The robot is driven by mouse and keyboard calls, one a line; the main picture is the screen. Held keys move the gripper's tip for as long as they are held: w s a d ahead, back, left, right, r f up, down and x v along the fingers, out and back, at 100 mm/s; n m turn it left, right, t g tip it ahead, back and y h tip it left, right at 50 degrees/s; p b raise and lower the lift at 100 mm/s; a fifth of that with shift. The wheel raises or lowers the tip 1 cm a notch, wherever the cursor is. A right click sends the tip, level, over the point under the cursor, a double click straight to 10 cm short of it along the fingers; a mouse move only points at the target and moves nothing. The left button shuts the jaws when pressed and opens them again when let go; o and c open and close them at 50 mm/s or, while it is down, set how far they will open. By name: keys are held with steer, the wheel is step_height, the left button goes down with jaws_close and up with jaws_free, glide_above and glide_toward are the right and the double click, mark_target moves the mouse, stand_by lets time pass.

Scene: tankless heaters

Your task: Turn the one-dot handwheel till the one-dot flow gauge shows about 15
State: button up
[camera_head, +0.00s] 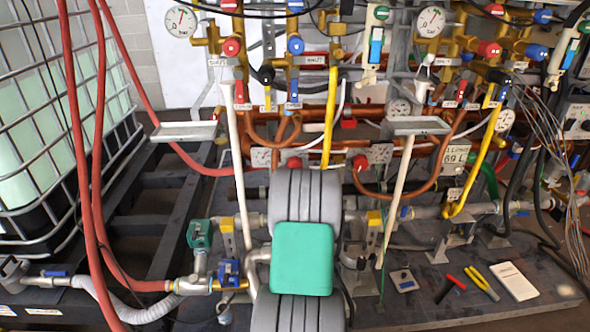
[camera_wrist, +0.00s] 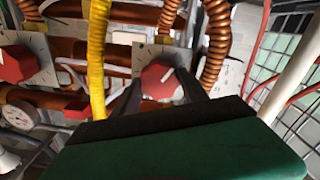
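A red handwheel (camera_wrist: 158,80) with a white mark sits on a pale plate in the middle of the wrist view. My gripper (camera_wrist: 162,88) has its two dark fingers apart, one on each side of this wheel. Whether they touch it I cannot tell. In the head view this wheel (camera_head: 294,162) shows just above my arm, which hides my fingertips. A second red handwheel (camera_head: 360,162) is to its right; it also shows at left in the wrist view (camera_wrist: 14,65). Round gauges (camera_head: 181,21) (camera_head: 430,22) with reddish needles stand above. Dot marks and readings are too small to read.
A yellow hose (camera_head: 330,120) and copper pipes run close beside the wheel. White shelves (camera_head: 185,131) (camera_head: 417,126) stick out on both sides. A caged tank (camera_head: 60,110) and red hoses are at left. Pliers (camera_head: 480,282) and a white card (camera_head: 514,281) lie at lower right.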

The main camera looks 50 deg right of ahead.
steer(key=c, duration=0.8)
steer(key=m+b, duration=0.3)
steer(key=m, duration=0.2)
steer(key=shift+m, duration=0.4)
steer(key=o, duration=1.1)
steer(key=shift+s, duration=0.1)
steer(key=p+v, duration=0.1)
steer(key=v, duration=0.6)
steer(key=shift+s+a, duration=0.25)
steer(key=shift+a, duration=0.05)
